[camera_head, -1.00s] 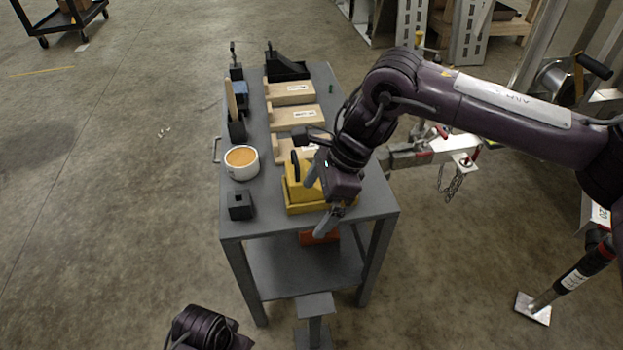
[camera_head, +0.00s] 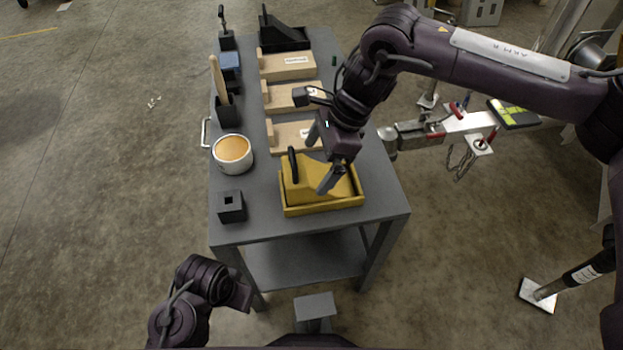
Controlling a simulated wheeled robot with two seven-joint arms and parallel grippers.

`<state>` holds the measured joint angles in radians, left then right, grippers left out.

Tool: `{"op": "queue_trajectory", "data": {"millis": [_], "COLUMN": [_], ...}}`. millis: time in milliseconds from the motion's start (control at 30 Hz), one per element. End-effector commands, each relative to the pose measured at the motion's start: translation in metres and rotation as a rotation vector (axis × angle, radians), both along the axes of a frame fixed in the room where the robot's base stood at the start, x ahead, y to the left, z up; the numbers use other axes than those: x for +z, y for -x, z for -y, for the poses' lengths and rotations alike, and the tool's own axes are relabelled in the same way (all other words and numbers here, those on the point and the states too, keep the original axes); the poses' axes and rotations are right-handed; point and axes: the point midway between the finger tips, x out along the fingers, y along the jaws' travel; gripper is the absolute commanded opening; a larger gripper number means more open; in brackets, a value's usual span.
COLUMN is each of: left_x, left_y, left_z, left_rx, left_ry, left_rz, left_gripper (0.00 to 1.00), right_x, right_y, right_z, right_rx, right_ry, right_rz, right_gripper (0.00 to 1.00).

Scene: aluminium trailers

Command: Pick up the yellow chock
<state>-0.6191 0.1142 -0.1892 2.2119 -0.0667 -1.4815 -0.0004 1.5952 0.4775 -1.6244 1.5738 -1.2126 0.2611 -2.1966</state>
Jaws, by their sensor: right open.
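The yellow chock (camera_head: 306,185), a wedge with a black handle (camera_head: 292,165) at its left end, sits in a shallow yellow tray (camera_head: 322,209) at the near end of the grey table. My right gripper (camera_head: 321,158) is open, with its fingers spread over the right part of the chock and nothing seen between them. It partly hides the chock's back and right side. The handle stands to the left of the fingers, apart from them. I cannot tell whether a finger touches the chock. Part of my left arm shows at the bottom left, but its gripper fingers do not show.
On the grey table (camera_head: 262,225) stand a white tub with orange contents (camera_head: 232,153), a black block with a square hole (camera_head: 231,207) and labelled wooden blocks (camera_head: 287,66). A metal trailer coupling (camera_head: 411,134) lies close to the right.

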Motion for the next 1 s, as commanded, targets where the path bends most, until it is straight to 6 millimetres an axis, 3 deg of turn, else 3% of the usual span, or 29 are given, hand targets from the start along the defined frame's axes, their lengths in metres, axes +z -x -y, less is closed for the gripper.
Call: {"op": "queue_trajectory", "data": {"millis": [300,533,1000], "left_x": [-0.002,-0.002,-0.002], "left_y": [-0.002,-0.003,-0.003], "left_z": [0.004,0.004,0.004], "left_rx": [-0.007,-0.007,-0.007], "left_ry": [0.01,0.01,0.01], "left_rz": [0.021,0.023,0.023], "left_gripper": [0.36,0.36,0.36], "right_x": [-0.043,-0.045,-0.044], "right_y": [0.002,0.002,0.002], "right_z": [-0.01,-0.011,-0.011], "right_rx": [0.0,0.0,0.0], "right_ry": [0.0,0.001,0.0], "right_rz": [-0.001,0.0,0.0], "right_gripper": [1.0,1.0,0.38]}}
